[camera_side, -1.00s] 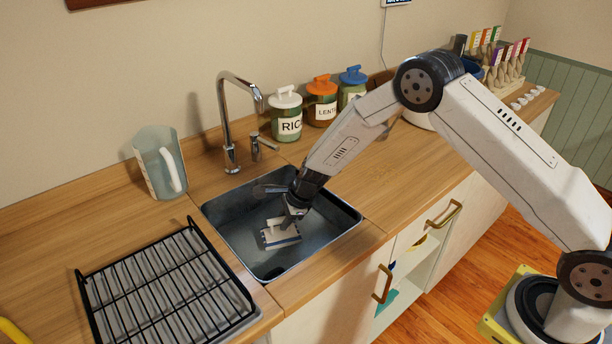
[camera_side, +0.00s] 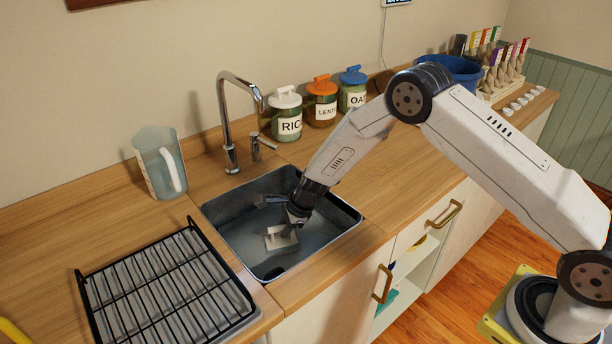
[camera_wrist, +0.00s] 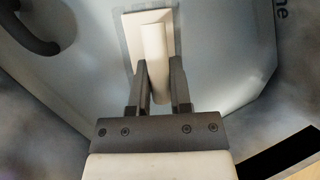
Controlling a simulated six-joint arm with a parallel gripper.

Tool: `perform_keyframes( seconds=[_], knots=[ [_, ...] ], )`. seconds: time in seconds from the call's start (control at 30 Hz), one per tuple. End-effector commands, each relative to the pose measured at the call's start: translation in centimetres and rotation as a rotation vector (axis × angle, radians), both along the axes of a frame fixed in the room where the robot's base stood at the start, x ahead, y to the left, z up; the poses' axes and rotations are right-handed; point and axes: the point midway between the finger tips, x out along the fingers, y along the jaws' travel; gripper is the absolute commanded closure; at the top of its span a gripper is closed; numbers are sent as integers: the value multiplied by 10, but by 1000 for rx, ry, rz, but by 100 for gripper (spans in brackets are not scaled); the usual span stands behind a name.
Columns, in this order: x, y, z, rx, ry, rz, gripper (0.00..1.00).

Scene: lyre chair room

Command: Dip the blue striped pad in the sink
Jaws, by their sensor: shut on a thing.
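The pad (camera_side: 280,240) is down inside the sink (camera_side: 335,239), low in the basin, where the surface looks like cloudy water. Its pale top and handle show; its blue stripe cannot be made out now. My gripper (camera_side: 290,226) is in the basin above the pad, shut on the pad's handle. In the wrist view the two fingers of my gripper (camera_wrist: 159,100) hold the pale handle from both sides, and the pad's flat plate (camera_wrist: 133,38) lies beyond it. The pad's underside is hidden.
A tap (camera_side: 228,120) stands behind the sink, and a clear jug (camera_side: 153,175) stands to its left. A black wire rack (camera_side: 165,290) lies left of the sink. Labelled jars (camera_side: 287,115) stand along the wall. The counter (camera_side: 385,170) right of the sink is clear.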

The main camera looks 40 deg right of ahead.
Motion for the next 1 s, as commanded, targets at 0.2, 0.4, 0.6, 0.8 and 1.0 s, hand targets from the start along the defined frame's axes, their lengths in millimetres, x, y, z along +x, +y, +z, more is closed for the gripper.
perform_keyframes(
  seconds=[0.2, 0.4, 0.6, 0.8, 1.0],
  knots=[
    [5, 0, 0, 1, -1, 0, 100],
    [11, 0, 0, 1, -1, 0, 100],
    [12, 0, 0, 0, 0, 0, 100],
    [10, 0, 0, 0, 0, 0, 100],
    [4, 0, 0, 0, 0, 0, 100]
  ],
)
